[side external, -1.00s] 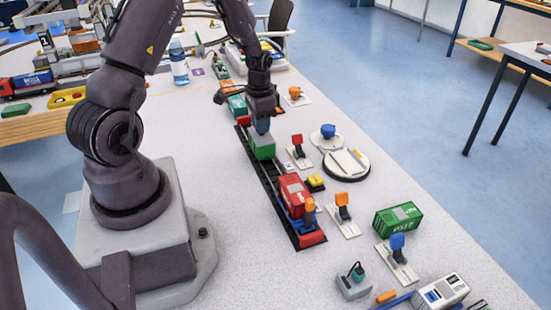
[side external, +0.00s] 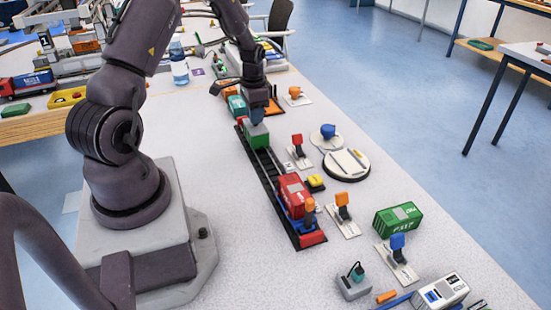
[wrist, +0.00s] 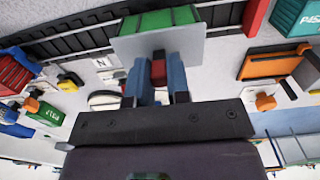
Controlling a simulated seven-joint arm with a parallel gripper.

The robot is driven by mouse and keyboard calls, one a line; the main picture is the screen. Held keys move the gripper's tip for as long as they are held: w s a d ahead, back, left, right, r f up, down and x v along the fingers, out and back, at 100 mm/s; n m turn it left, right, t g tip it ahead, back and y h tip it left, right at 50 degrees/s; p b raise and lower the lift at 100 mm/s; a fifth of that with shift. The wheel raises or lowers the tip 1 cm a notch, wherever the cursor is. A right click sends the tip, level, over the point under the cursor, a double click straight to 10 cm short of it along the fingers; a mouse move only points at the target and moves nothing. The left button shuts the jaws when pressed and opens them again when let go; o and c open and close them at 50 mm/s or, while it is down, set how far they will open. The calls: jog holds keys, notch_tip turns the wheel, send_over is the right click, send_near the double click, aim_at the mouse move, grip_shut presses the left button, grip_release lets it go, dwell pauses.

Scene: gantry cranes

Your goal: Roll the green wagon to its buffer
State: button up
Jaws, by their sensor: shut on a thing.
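The green wagon (side external: 257,140) stands on the dark track near its far end in the side view. In the wrist view the wagon's green body (wrist: 160,18) shows beyond a pale grey panel, with the blue fingers (wrist: 159,75) around a small red part. A red buffer (wrist: 256,16) stands at the track end on the right of the wrist view, with a gap of bare track between it and the wagon. In the side view my gripper and the wagon crowd that end.
Signal stands, a round turntable (side external: 346,166) and a green container (side external: 397,217) lie to the right. The track between the wagons is clear.

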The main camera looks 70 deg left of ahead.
jog(key=shift+a, duration=2.4)
jog(key=o, duration=0.8)
notch_tip(320, 180, up, 7)
jog(key=s+d+r+t, duration=0.2)
jog(key=d+r, duration=0.4)
jog(key=d, duration=0.5)
jog(key=s+d+r+t, duration=0.1)
jog(key=s+d+r, duration=0.4)
jog(key=d, duration=0.7)
jog(key=s+d+r+t, duration=0.2)
jog(key=s+d+r, duration=0.2)
jog(key=d+r, duration=0.4)
jog(key=d, duration=0.3)
jog(key=shift+d+r+t, duration=0.2)
jog(key=shift+r+t, duration=0.1)
